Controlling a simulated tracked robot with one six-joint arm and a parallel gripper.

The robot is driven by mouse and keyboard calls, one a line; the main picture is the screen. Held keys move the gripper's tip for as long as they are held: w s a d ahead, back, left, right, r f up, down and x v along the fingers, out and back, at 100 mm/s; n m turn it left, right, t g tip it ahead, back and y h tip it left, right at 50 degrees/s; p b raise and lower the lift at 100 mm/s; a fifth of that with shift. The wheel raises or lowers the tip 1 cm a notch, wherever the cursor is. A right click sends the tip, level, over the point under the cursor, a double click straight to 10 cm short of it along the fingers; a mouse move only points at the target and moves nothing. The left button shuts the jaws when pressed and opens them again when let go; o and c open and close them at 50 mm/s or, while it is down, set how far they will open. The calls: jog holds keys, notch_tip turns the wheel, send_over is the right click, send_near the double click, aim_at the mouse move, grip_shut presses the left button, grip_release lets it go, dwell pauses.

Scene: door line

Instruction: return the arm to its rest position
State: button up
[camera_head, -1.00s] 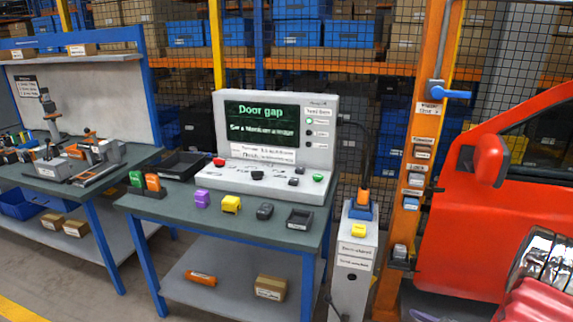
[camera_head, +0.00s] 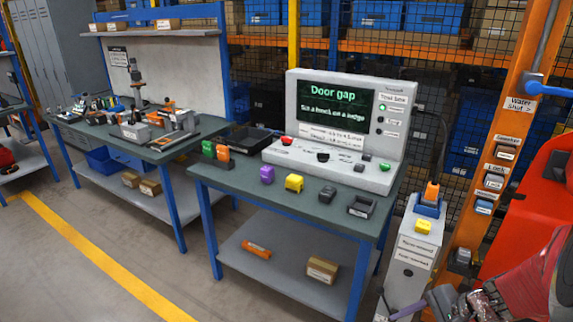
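Part of my red arm (camera_head: 530,276) shows at the lower right of the head view. At its left end is a dark metallic part, which seems to be my gripper (camera_head: 458,302). It is partly cut off by the bottom edge, and its fingers cannot be made out clearly. I cannot tell whether it is open or shut, or whether it holds anything. It appears in front of the foot of the orange post, to the right of the grey pedestal.
A workbench (camera_head: 330,222) carries the Door gap console (camera_head: 345,105), coloured blocks and small trays. A grey pedestal (camera_head: 413,258) stands right of it, beside an orange post (camera_head: 505,140) and a red door (camera_head: 540,195). A second bench (camera_head: 165,152) is left. Floor is clear at lower left.

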jog(key=s+a+r+n+t+h, duration=0.1)
jog(key=s+a+r+n+h, duration=0.2)
jog(key=a+r+n, duration=0.3)
jog(key=s+a+r+n+t+h, duration=0.1)
jog(key=s+a+r+n, duration=0.4)
jog(key=r, duration=0.8)
jog(key=a+n+h, duration=0.1)
jog(key=a+n, duration=0.1)
jog(key=n, duration=0.1)
jog(key=shift+t+h, duration=0.3)
jog(key=shift+h, duration=0.1)
dwell(1.2)
jog(key=shift+c, duration=0.4)
